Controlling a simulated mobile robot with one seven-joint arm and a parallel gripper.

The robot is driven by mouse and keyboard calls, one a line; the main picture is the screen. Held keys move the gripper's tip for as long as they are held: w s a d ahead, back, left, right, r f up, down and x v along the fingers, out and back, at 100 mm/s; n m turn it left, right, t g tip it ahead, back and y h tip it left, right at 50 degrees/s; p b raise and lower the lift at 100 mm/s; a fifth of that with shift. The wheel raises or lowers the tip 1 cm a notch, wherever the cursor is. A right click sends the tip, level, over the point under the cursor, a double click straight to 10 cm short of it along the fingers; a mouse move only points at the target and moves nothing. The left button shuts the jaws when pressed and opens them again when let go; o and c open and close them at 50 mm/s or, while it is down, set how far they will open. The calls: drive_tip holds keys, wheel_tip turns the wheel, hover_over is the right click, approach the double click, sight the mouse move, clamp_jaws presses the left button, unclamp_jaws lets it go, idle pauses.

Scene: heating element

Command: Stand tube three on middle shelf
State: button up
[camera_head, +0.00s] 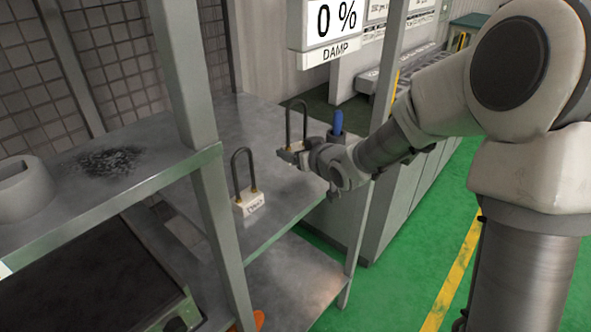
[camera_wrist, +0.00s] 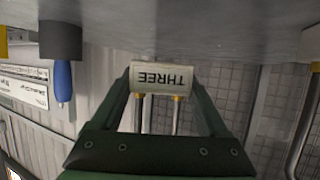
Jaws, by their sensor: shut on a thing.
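Tube three is a dark U-shaped loop (camera_head: 297,122) on a pale block. In the wrist view, its block (camera_wrist: 162,79) reads THREE, inverted in that picture. My gripper (camera_head: 290,151) is shut on this block, with one green finger on each side in the wrist view (camera_wrist: 162,72). The loop points up in the head view. Tube three is over the far right part of the grey middle shelf (camera_head: 278,217). The block is close to the shelf surface; I cannot tell whether they touch.
Another U-shaped tube (camera_head: 250,203) stands on the shelf, nearer and left; its label is unreadable. A blue-handled thing (camera_head: 337,122) is just right of tube three. A grey post (camera_head: 212,200) rises at the shelf's front. Bare shelf lies between the tubes.

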sight(296, 173)
drive_tip(key=shift+a+f+b, duration=0.15)
drive_tip(key=shift+f+b, duration=0.3)
drive_tip(key=shift+f, duration=1.55)
drive_tip(key=shift+f, duration=0.25)
drive_tip(key=o, duration=1.5)
drive_tip(key=shift+r, duration=0.1)
drive_tip(key=shift+r, duration=0.2)
drive_tip(key=p+v, duration=0.2)
drive_tip(key=v, duration=1)
drive_tip(key=shift+f, duration=0.15)
